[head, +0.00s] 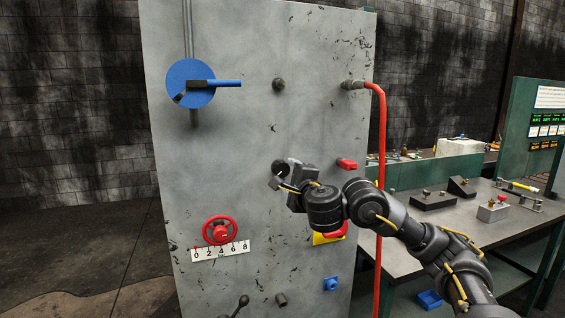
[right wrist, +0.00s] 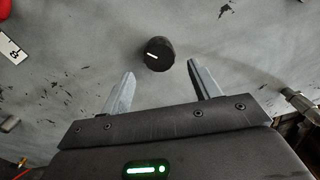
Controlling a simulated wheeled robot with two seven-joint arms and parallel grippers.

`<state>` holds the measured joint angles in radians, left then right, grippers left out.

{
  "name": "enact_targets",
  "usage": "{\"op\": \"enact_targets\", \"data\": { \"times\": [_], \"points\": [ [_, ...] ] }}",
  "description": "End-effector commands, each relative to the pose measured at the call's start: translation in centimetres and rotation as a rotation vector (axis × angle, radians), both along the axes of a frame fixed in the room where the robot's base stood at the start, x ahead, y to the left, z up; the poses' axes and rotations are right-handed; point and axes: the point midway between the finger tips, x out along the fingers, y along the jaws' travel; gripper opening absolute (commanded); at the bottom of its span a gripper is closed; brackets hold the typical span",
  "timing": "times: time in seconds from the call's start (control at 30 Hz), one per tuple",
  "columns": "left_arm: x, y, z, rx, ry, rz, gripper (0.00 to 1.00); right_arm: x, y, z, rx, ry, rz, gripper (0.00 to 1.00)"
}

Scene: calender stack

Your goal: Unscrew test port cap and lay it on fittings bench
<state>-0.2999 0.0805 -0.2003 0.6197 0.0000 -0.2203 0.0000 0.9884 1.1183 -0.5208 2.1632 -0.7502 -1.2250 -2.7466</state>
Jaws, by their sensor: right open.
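A round black cap (right wrist: 158,54) with a white line across its face sits on the grey panel (head: 240,130). In the head view the dark cap (head: 279,167) is partly hidden by my right gripper (head: 284,173). In the right wrist view my right gripper (right wrist: 161,72) is open, one finger on each side below the cap. The cap lies just ahead of the gap, and nothing is between the fingers. Whether a finger touches the cap cannot be told. The fittings bench (head: 505,228) stands to the right of the panel. My left gripper is out of view.
The panel carries a blue disc with a handle (head: 190,84), a red handwheel (head: 220,230) over a number scale and a red knob (head: 347,163). A red pipe (head: 382,150) runs down the panel's right side. Dark blocks (head: 434,201) and small fittings stand on the bench.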

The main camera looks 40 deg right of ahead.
Motion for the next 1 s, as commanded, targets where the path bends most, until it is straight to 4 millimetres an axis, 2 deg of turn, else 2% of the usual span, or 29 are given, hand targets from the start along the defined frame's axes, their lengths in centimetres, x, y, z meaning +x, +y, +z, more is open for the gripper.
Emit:
{"op": "enact_targets", "data": {
  "times": [0.03,0.3,0.57,0.63,1.0],
  "points": [
    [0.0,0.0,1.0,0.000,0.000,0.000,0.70,0.0,0.0,0.1,0.112,-0.031,0.000,0.62],
    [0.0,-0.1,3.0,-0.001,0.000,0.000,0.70,0.0,0.1,-0.1,0.712,-0.239,-0.001,0.62],
    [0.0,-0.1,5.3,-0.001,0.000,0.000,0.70,0.0,0.1,0.1,1.193,-0.410,-0.004,0.62],
    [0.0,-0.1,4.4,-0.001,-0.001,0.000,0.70,0.8,-0.4,-0.1,1.169,-0.411,-0.001,0.62],
    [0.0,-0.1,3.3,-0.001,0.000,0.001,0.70,4.8,-1.6,-0.1,1.162,-0.409,0.001,0.62]
  ]
}}
